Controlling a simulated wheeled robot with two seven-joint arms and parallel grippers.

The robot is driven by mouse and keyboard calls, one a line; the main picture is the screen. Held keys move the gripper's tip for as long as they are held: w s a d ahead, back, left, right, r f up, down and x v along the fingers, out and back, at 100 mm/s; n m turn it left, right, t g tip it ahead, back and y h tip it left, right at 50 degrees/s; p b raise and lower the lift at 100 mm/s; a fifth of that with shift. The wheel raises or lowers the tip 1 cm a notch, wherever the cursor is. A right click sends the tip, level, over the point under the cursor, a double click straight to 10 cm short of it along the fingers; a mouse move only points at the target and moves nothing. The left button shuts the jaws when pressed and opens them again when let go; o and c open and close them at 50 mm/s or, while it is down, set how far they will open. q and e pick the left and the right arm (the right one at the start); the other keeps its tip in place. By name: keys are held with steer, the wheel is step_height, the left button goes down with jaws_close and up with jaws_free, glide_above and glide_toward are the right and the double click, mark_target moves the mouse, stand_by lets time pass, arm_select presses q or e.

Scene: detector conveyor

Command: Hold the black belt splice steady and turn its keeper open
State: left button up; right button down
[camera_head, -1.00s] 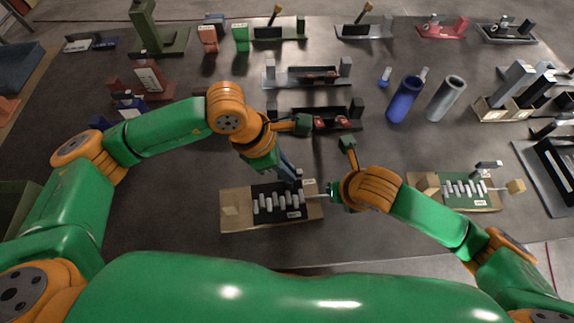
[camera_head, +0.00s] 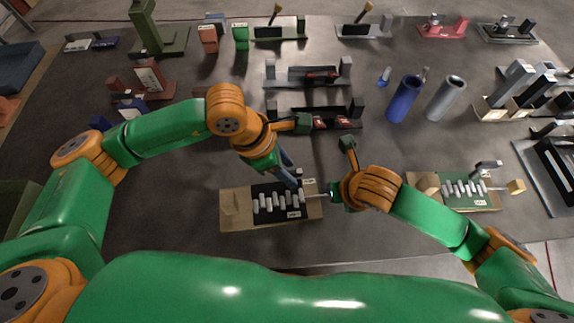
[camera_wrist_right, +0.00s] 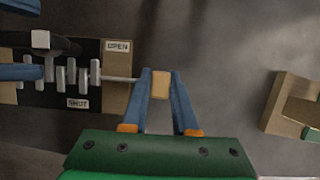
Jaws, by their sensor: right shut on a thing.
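The black belt splice (camera_head: 262,190) lies on a tan base, with a row of pale pins along it. My left gripper (camera_head: 296,184) is over the splice's back edge. Its blue fingers look apart, either side of a black bar with a grey end (camera_wrist_right: 40,39).
A similar green splice (camera_head: 463,190) on a tan base lies to the right. Behind the arms stand a blue cylinder (camera_head: 404,98), a grey cylinder (camera_head: 446,98) and a black fixture (camera_head: 300,114) with red parts. The table front is clear.

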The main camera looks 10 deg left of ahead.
arm_select(q)
steer(key=v, duration=1.2)
arm_select(e)
steer(key=c, duration=0.6)
jaws_free()
